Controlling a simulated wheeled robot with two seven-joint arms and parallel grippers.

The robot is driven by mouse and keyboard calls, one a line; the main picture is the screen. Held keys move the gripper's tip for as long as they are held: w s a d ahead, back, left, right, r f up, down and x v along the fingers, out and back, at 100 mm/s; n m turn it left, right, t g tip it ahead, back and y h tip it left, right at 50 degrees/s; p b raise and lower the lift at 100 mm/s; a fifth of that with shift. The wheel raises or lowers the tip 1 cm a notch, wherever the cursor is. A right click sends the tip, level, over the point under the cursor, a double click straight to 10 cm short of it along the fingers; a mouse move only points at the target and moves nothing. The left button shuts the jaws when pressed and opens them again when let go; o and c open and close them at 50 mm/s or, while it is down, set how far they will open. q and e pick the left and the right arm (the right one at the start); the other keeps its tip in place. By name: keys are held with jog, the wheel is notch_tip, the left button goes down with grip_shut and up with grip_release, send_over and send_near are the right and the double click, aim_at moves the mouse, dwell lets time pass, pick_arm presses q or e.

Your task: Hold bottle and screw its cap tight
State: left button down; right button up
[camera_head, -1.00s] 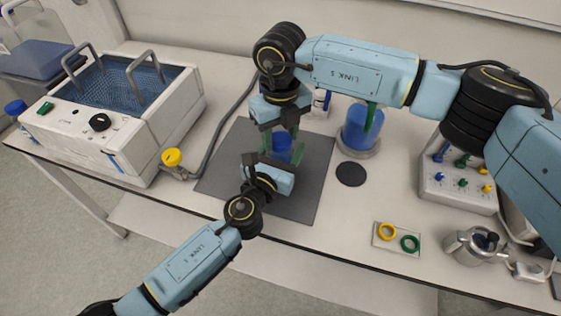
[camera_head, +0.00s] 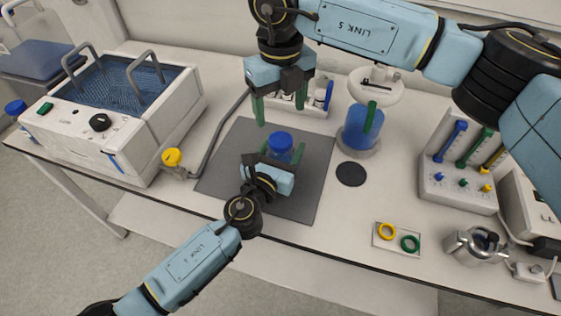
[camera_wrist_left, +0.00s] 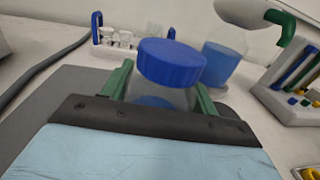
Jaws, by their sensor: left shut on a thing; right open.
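A clear bottle with blue contents and a blue cap (camera_head: 280,142) stands on the dark grey mat (camera_head: 232,165). My left gripper (camera_head: 281,158) is shut on the bottle's body, below the cap. In the left wrist view, the blue cap (camera_wrist_left: 171,62) sits on top of the bottle (camera_wrist_left: 158,97), between the green fingers. Whether the cap is tight cannot be told. My right gripper (camera_head: 283,108) is open and empty, above and behind the bottle, its green fingers apart and clear of the cap.
A water bath (camera_head: 120,110) stands at the left. A blue-filled vessel (camera_head: 360,128) and a black disc (camera_head: 351,174) are right of the mat. A vial rack (camera_head: 318,107) is behind. A plate with yellow and green rings (camera_head: 398,239) lies at the front right.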

notch_tip(320, 180, up, 4)
jog(key=shift+r, duration=0.1)
pick_arm(q)
jog(key=shift+c, duration=1.8)
grip_release()
jog(key=v, duration=1.3)
jog(key=shift+s+a, duration=0.15)
pick_arm(e)
jog(key=shift+r, duration=0.1)
